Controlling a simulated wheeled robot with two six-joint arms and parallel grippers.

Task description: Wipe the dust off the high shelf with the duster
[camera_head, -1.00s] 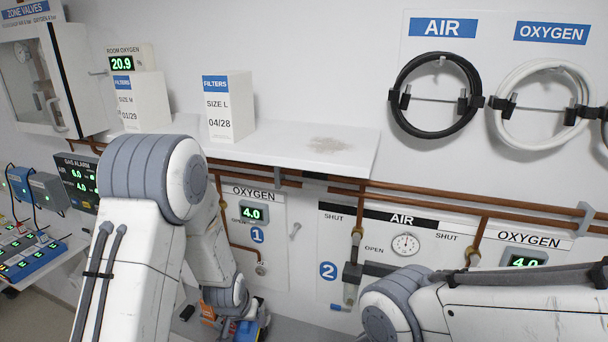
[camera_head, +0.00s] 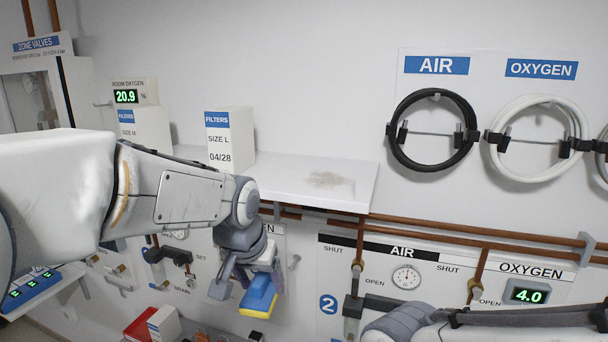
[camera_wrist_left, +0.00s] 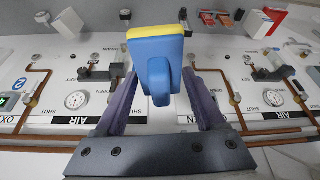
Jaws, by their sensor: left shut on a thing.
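The high shelf (camera_head: 290,190) is a white board on the wall. A grey-brown dust patch (camera_head: 328,180) lies on its right part. The duster (camera_head: 259,295) is blue with a yellow pad, and it hangs below the shelf's front edge. My left gripper (camera_head: 240,279) is shut on the duster. In the left wrist view the duster (camera_wrist_left: 157,62) sits between the two fingers, its yellow edge away from the palm. My right gripper is outside the views; only part of my right arm shows at the lower right.
A size L filter box (camera_head: 230,140) stands on the shelf left of the dust, with another filter box (camera_head: 146,130) farther left. Copper pipes (camera_head: 430,231) run under the shelf. A black hose coil (camera_head: 432,130) hangs to its right.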

